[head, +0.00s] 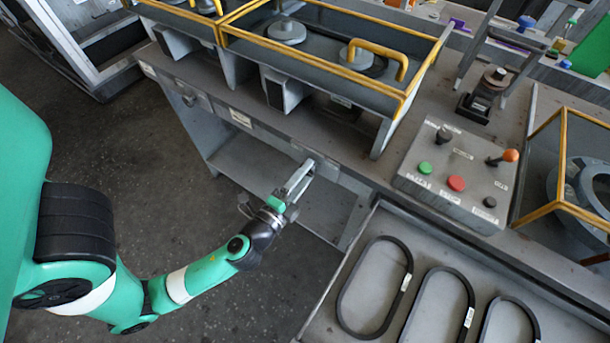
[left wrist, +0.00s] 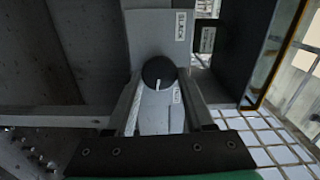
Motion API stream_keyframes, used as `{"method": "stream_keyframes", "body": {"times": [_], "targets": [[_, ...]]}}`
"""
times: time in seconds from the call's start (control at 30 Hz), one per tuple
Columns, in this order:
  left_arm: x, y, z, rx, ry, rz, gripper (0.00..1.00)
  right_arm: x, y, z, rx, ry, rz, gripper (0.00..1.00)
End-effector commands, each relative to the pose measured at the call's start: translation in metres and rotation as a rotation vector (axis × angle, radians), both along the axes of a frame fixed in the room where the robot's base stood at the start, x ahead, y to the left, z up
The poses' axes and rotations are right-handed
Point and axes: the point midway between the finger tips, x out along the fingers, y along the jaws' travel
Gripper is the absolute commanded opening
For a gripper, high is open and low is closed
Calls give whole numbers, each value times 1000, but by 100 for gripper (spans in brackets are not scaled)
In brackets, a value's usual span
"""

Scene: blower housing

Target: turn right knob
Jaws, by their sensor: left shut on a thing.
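The right knob (left wrist: 158,72) is a round dark knob with a white pointer line, on a grey panel with white labels. The pointer aims down and slightly left in the left wrist view. My left gripper (head: 308,168) reaches the front face of the bench in the head view. In the left wrist view its two fingers stand on either side of the knob, shut on it. In the head view the gripper covers the knob. Another knob (head: 188,99) shows further left on the bench front. My right gripper is not in view.
A control box (head: 455,178) with buttons and an orange-tipped lever stands on the bench. A yellow-edged guarded bay (head: 330,60) lies above the gripper. A tray (head: 345,275) with black belts is at lower right. Open floor lies below my left arm.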

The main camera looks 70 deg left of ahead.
Motion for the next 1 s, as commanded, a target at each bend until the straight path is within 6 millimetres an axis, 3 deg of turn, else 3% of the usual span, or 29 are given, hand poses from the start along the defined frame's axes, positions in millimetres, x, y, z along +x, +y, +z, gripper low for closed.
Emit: {"method": "stream_keyframes", "body": {"times": [0.5,0.53,0.6,0.7,1.0], "targets": [[0,0,0,-17,-12,1,0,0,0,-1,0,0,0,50],[0,0,0,-17,-12,1,57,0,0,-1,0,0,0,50],[0,0,0,-16,-11,1,69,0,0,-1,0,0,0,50],[0,0,0,-16,-11,1,83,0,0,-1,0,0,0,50],[-1,-1,0,-16,-11,0,83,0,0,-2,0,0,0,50]]}}
